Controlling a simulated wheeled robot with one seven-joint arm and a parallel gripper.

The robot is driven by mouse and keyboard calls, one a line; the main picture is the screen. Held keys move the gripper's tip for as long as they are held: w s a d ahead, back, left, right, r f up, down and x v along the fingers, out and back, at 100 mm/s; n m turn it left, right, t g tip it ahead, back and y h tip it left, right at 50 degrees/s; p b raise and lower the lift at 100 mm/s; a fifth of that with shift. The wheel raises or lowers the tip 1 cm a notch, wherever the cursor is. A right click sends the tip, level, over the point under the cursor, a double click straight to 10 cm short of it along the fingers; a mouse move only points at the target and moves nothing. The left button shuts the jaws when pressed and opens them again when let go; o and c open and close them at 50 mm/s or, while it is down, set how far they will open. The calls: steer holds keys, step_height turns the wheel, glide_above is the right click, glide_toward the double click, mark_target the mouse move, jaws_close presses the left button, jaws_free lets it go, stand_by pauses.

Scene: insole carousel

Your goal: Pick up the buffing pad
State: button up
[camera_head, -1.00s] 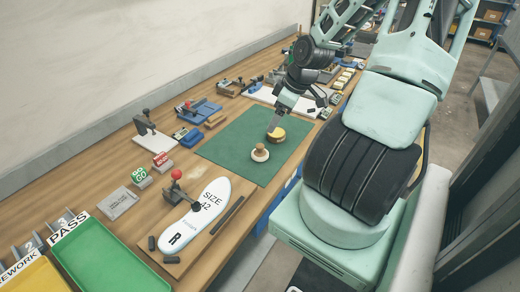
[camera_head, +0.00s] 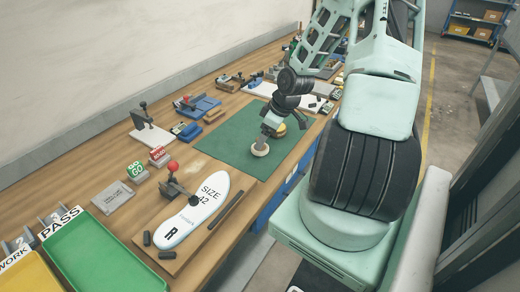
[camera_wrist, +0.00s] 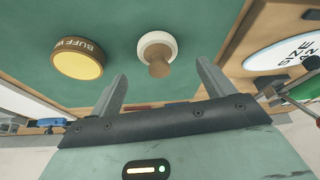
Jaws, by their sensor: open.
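The buffing pad (camera_head: 260,150) is a round white pad with a wooden knob, standing on the green mat (camera_head: 228,146). In the wrist view the pad (camera_wrist: 157,41) is at upper middle, its knob pointing toward my gripper (camera_wrist: 160,72). My gripper is open, one finger on each side of the knob in the picture. In the head view my gripper (camera_head: 263,135) is right over the pad and hides part of the knob. I cannot tell whether the fingers touch it.
A round yellow-topped tin marked BUFF (camera_wrist: 80,64) stands on the mat beside the pad. A SIZE 42 insole (camera_head: 195,213) lies on a wooden board with a red-knobbed clamp (camera_head: 173,170) in the foreground. Green and yellow trays sit at lower left.

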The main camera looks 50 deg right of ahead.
steer(key=shift+x, duration=2.6)
steer(key=shift+w, duration=0.1)
steer(key=c, duration=1.1)
